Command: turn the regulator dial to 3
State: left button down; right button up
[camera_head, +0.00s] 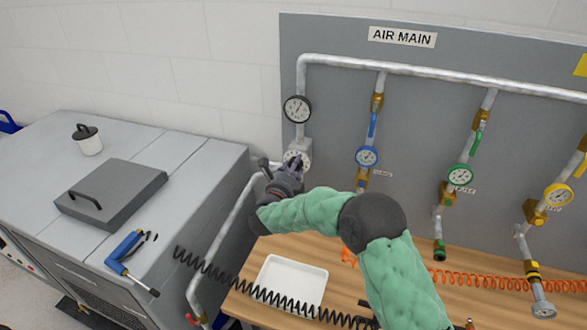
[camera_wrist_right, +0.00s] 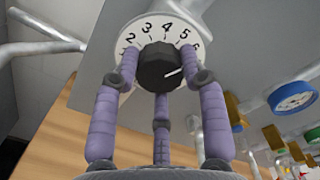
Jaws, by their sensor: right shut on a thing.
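The regulator dial (camera_head: 299,158) is a white numbered disc on the pipe below the black-rimmed gauge. In the right wrist view its white plate (camera_wrist_right: 185,35) shows 2, 3, 4, 5 and part of a 6 along the top. Its black knob (camera_wrist_right: 155,66) has a white pointer line aimed right and slightly up, past the 5 toward the 6 side. My right gripper (camera_head: 292,165) is at the dial, its purple fingers (camera_wrist_right: 160,85) shut around the knob. The fingers hide the lower part of the dial. My left gripper is not in view.
A grey panel holds the gauge (camera_head: 297,109) and blue (camera_head: 367,156), green (camera_head: 460,177) and yellow (camera_head: 558,195) gauges on pipes. A white tray (camera_head: 290,262) and coiled hoses lie on the wooden bench below. A grey cabinet with a lid (camera_head: 112,190) and blue tool (camera_head: 122,250) stands left.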

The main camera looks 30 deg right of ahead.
jog(key=shift+f+n+p, duration=0.1)
jog(key=shift+n+p, duration=1.1)
jog(key=shift+n, duration=6.3)
jog(key=o, duration=1.2)
jog(key=shift+c, duration=0.2)
jog(key=shift+a, duration=0.15)
jog(key=v, duration=1.2)
